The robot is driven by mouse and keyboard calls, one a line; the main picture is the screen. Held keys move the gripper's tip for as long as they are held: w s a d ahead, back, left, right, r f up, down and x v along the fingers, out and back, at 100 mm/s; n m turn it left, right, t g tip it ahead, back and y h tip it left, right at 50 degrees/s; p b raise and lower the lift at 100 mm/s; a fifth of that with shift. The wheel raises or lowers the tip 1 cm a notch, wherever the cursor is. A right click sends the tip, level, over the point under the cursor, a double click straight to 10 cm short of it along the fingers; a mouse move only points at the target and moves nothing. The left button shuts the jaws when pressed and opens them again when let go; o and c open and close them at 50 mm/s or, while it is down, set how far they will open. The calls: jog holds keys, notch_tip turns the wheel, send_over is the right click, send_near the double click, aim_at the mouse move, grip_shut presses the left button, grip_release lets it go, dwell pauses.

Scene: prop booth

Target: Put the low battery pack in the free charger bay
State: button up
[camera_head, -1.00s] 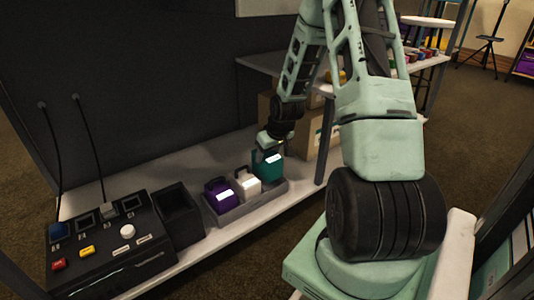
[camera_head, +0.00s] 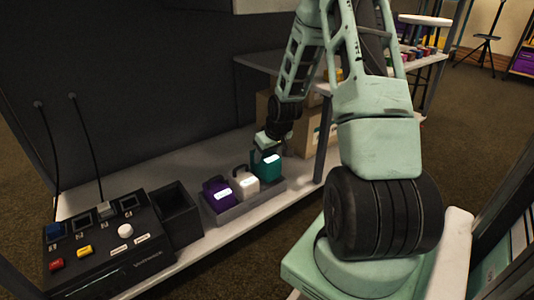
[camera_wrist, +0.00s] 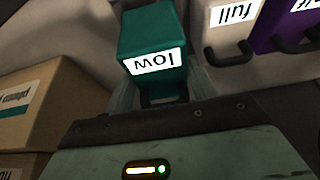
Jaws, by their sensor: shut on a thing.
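The teal battery pack (camera_head: 266,166) labelled "low" stands at the right end of a grey tray (camera_head: 234,208) on the low white shelf. My gripper (camera_head: 266,147) is above it, shut on its handle. In the wrist view the pack (camera_wrist: 150,35) shows its "low" label upside down, with its handle at my gripper (camera_wrist: 163,97).
A white pack (camera_head: 244,184) labelled "full" and a purple pack (camera_head: 217,195) share the tray. An open black bin (camera_head: 175,216) stands between tray and console. Cardboard boxes (camera_head: 303,135) and a grey shelf post (camera_head: 322,150) are close on the right.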

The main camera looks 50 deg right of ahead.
jog(key=shift+f, duration=0.25)
jog(key=shift+f+b, duration=0.95)
jog(key=shift+f, duration=0.9)
jog(key=o, duration=1.5)
jog(key=shift+o, duration=0.5)
jog(key=shift+f, duration=0.1)
jog(key=p+v, duration=1.1)
jog(key=v, duration=0.6)
jog(key=shift+s+p, duration=0.2)
jog(key=shift+p, duration=0.15)
jog(key=shift+a, duration=0.1)
